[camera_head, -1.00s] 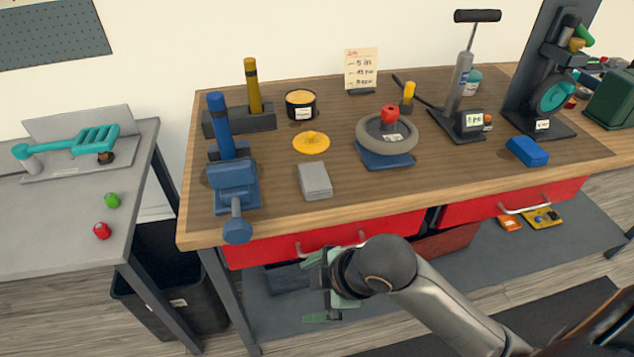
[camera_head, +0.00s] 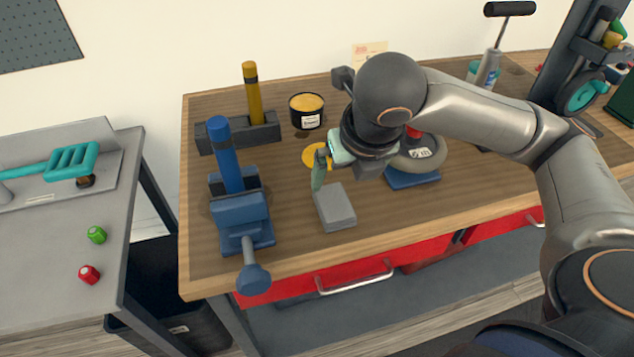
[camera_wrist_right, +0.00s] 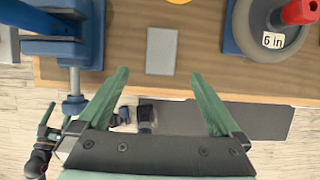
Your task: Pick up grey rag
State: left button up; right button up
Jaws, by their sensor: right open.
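The grey rag (camera_head: 336,208) is a flat grey block-like pad lying on the wooden workbench, right of the blue vise. It also shows in the right wrist view (camera_wrist_right: 162,52), near the bench's front edge. My right gripper (camera_head: 322,168) hovers over the bench by the rag in the head view. Its green fingers (camera_wrist_right: 163,88) are spread wide and empty in the wrist view, with the rag beyond the tips and between their lines. The gripper does not touch the rag as far as the wrist view shows. My left gripper is not in view.
The blue vise (camera_head: 241,215) stands left of the rag. A wheel on a blue stand (camera_head: 412,180) is to the right, partly behind my arm. A yellow disc (camera_head: 313,156) and black tin (camera_head: 306,112) lie behind. A grey side table (camera_head: 65,230) is at left.

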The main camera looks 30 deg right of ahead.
jog(key=b, duration=0.2)
send_over(336, 203)
jog(key=s, duration=0.2)
jog(key=f, duration=0.6)
jog(key=shift+w+a, duration=0.15)
jog(key=shift+a, duration=0.2)
jog(key=shift+w+f, duration=0.2)
jog(key=shift+f, duration=0.35)
jog(key=x, duration=0.2)
jog(key=b+x, duration=0.1)
jog(key=shift+s+d+f, duration=0.1)
jog(key=shift+f, duration=0.65)
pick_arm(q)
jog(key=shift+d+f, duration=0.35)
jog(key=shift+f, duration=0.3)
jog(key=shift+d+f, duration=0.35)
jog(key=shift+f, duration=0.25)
pick_arm(e)
jog(key=shift+w, duration=0.25)
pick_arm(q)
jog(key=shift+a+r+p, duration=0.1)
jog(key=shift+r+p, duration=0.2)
pick_arm(e)
jog(key=shift+f, duration=0.2)
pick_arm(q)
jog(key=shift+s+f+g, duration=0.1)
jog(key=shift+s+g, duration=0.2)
pick_arm(e)
jog(key=shift+f, duration=0.1)
jog(key=shift+c, duration=0.4)
